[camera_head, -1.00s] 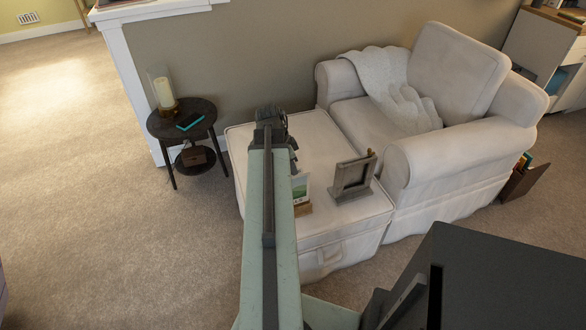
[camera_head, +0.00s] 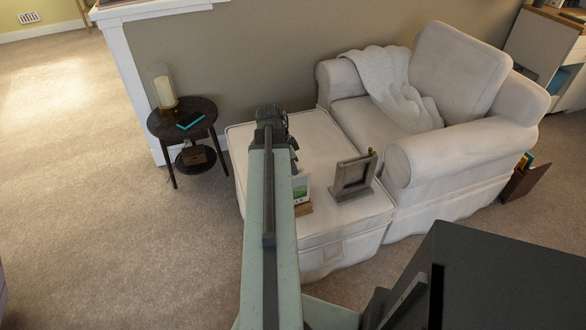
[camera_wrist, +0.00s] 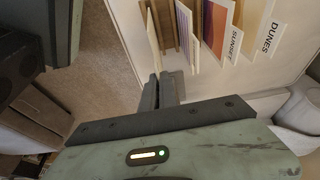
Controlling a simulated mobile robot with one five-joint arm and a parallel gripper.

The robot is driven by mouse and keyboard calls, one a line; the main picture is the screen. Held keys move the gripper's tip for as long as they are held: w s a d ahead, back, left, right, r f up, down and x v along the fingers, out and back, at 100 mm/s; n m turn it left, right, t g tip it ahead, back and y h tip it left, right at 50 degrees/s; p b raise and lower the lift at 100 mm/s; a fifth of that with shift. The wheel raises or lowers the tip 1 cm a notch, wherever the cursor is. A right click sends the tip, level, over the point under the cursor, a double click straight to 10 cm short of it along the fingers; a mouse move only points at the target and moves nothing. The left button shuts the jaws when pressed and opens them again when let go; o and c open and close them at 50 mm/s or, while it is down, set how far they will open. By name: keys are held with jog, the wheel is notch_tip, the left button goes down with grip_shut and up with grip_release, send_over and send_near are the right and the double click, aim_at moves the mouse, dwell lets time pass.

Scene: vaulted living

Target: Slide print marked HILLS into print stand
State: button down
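My gripper (camera_wrist: 160,80) shows in the wrist view as two dark fingers close together. The pale edge of a thin panel (camera_wrist: 150,34) runs up to the fingertips; I cannot tell whether they clamp it. To its right stand an orange and purple print (camera_wrist: 186,24), a print marked SUNSET (camera_wrist: 236,45) and one marked DUNES (camera_wrist: 268,32). No HILLS mark is readable. In the head view, a print with a green picture (camera_head: 300,188) stands over a small wooden base (camera_head: 304,209), partly behind my arm. A grey wooden frame-like stand (camera_head: 354,176) is to its right.
The stand and prints are on a pale ottoman (camera_head: 330,225), against a white armchair (camera_head: 450,165). A dark round side table (camera_head: 183,118) with a candle (camera_head: 164,92) stands left. Carpet is clear at the left. A brown holder (camera_head: 522,180) is beyond the chair.

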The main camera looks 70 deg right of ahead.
jog(key=shift+f+b, duration=0.85)
jog(key=shift+f, duration=0.3)
jog(key=shift+f+b, duration=0.25)
jog(key=shift+b, duration=0.15)
jog(key=c, duration=1.6)
grip_release()
jog(key=shift+r, duration=0.1)
